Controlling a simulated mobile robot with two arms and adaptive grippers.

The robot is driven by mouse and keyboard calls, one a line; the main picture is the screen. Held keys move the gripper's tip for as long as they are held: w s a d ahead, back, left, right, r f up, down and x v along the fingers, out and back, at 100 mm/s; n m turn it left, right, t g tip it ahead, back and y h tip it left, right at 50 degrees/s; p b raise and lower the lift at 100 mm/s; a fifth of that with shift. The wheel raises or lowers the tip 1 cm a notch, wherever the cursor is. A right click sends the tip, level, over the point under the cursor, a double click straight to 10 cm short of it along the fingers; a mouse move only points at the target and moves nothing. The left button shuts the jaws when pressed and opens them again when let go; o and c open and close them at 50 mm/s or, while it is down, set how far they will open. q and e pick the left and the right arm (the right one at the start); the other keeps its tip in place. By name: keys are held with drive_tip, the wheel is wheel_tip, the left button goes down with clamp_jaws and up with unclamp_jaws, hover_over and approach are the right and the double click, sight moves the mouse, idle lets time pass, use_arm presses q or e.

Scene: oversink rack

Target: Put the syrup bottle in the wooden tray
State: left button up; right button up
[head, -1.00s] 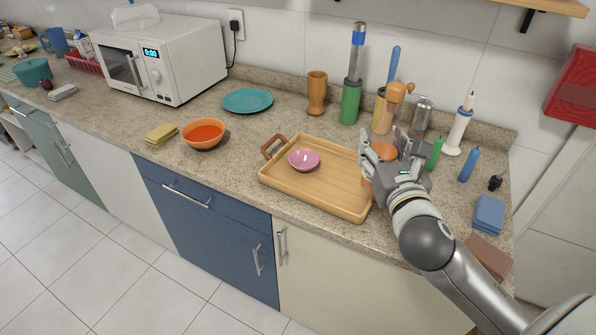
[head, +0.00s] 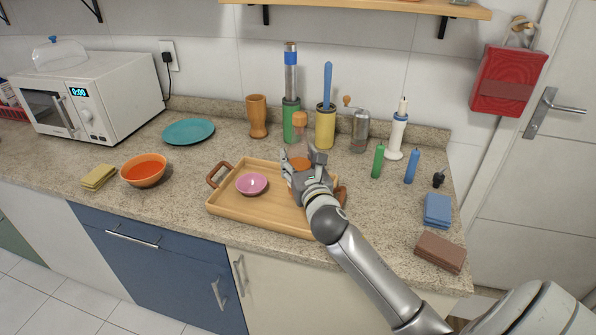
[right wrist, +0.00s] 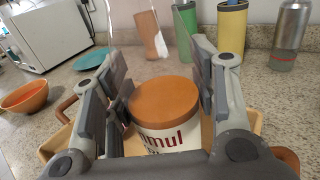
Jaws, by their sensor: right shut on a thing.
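The syrup bottle (head: 299,164) looks orange below, with a paler, see-through upper part and an orange top in the head view. In the right wrist view its orange part and white label with red letters (right wrist: 172,137) sit between the fingers. My right gripper (head: 301,157) is shut on the bottle and holds it upright over the right back part of the wooden tray (head: 232,213). The bottle's base is hidden, so I cannot tell whether it touches the tray. A pink bowl (head: 251,184) sits in the tray's left half. My left gripper is out of view.
Behind the tray stand a green holder (head: 290,122), a yellow holder (head: 325,128), a grinder (head: 360,131) and a wooden cup (head: 257,117). Green (head: 378,161) and blue candles (head: 411,167) stand to the right. An orange bowl (head: 144,170) is left.

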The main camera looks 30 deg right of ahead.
sight(298, 170)
drive_tip(key=f, duration=0.3)
drive_tip(key=shift+w, duration=0.2)
drive_tip(key=shift+f, duration=0.15)
drive_tip(key=shift+f, duration=0.15)
drive_tip(key=o, duration=1.2)
